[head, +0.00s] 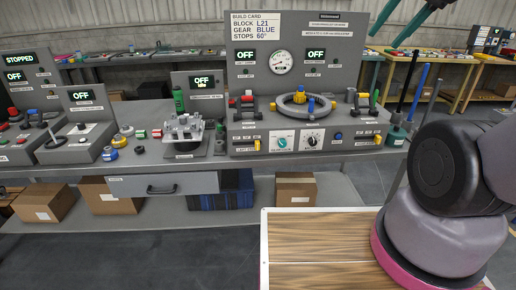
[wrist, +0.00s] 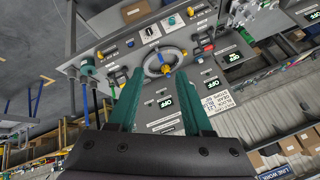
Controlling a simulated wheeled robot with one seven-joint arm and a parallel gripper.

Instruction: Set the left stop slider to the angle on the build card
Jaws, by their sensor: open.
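The build card (head: 256,25) at the top left of the grey panel reads block L21, gear BLUE, stops 60°. The left stop slider (head: 257,145) has a yellow knob at the right part of its slot, low on the panel front; its scale is too small to read. The right stop slider (head: 377,139) has a similar yellow knob. My gripper (wrist: 158,78) is open and empty; its teal fingers show at the top right of the head view (head: 418,18), high above the panel and apart from both sliders. The wrist view shows the panel upside down.
A grey ring with coloured pegs (head: 306,104) sits on the console above the sliders. A metal fixture (head: 184,130) stands left. A wood-topped surface (head: 320,240) is in front, beside my arm.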

